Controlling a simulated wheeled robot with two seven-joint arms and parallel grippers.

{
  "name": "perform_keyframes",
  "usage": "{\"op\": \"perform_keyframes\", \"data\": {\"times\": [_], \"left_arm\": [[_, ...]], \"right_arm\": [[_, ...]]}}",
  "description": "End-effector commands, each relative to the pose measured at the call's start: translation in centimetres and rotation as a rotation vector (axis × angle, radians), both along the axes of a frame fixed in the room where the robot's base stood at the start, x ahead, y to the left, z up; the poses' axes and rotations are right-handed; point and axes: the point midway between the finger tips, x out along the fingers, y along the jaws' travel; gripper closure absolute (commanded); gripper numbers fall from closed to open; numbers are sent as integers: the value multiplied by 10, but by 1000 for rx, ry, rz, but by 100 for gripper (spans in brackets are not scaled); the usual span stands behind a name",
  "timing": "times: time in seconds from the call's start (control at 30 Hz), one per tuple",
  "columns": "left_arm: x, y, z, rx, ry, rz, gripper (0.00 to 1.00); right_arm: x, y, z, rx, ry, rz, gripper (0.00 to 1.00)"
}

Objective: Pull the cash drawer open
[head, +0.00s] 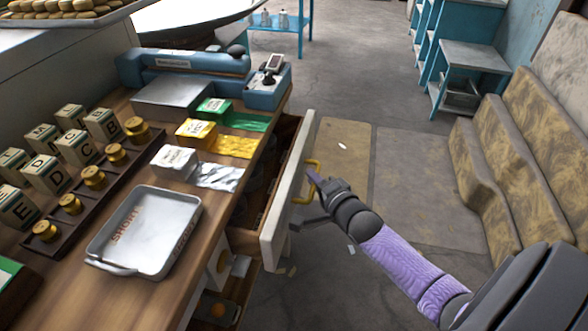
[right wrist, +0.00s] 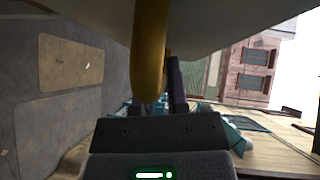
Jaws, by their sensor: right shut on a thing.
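The cash drawer (head: 287,200) stands out from the right side of the wooden counter, with its pale front panel away from the counter and part of its dark inside showing. A yellow bar handle (head: 312,166) is on its front. My right gripper (head: 311,193) is shut on this handle. In the right wrist view, the handle (right wrist: 150,50) runs down close in front of the lens to the fingers, and the pale drawer front fills the top. My left gripper is not in view.
The counter (head: 150,290) holds a metal tray (head: 150,235), lettered blocks, brass weights and a blue machine (head: 185,65). Small boxes stand near its edge above the drawer. Open floor (head: 400,160) lies right of the drawer, then stepped worn benches (head: 520,140).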

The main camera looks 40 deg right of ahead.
Motion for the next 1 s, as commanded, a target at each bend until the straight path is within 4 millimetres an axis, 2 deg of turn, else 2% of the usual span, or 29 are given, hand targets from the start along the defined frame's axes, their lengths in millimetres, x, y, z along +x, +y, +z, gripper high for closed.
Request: {"op": "perform_keyframes", "data": {"times": [0.03,0.13,0.5,0.7,1.0], "left_arm": [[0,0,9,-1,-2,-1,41],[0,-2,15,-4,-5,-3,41],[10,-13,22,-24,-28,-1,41],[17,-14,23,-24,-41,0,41],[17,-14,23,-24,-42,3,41]], "right_arm": [[-11,-9,3,-5,7,-1,100],[-31,-26,3,-4,6,0,100],[-90,-77,0,-3,4,0,100],[-108,-93,0,-2,2,1,100],[-117,-100,0,1,1,0,100]]}}
